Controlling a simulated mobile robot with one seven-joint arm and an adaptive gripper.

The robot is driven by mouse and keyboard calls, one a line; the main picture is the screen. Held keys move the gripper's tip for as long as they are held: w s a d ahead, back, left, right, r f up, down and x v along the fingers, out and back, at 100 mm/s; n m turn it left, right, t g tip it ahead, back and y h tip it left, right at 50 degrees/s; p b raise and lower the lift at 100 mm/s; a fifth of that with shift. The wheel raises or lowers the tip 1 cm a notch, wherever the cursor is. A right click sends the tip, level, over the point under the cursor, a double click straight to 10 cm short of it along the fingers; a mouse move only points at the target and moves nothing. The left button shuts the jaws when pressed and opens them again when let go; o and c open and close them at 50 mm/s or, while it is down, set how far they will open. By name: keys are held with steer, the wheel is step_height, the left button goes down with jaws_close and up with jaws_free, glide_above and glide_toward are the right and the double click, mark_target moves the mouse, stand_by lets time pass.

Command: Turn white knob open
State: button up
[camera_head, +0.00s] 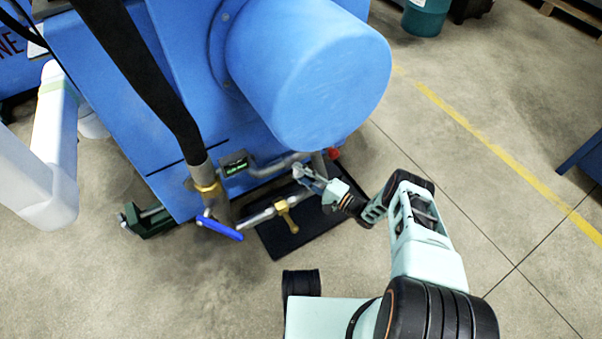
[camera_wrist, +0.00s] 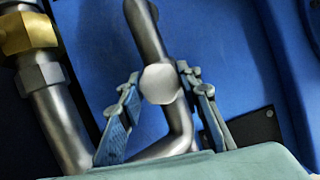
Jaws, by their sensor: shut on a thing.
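The white knob (camera_wrist: 161,83) is a pale, many-sided cap on a grey metal pipe. In the wrist view it sits between the two fingers of my gripper (camera_wrist: 160,78), one on its left and one on its right. My gripper is shut on it. In the head view my gripper (camera_head: 308,180) reaches in from the right, low at the front of the blue machine. The knob (camera_head: 298,172) is small there and partly hidden by the fingers.
A blue-handled valve (camera_head: 220,229) and a brass valve (camera_head: 287,215) are on pipes to the left of and below my gripper. A red knob (camera_head: 333,153) is close by on the right. The large blue cylinder (camera_head: 310,80) overhangs above.

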steer(key=shift+w, duration=0.1)
stand_by(0.4)
steer(key=o, duration=1.2)
steer(key=shift+c, duration=0.2)
steer(key=v, duration=1.2)
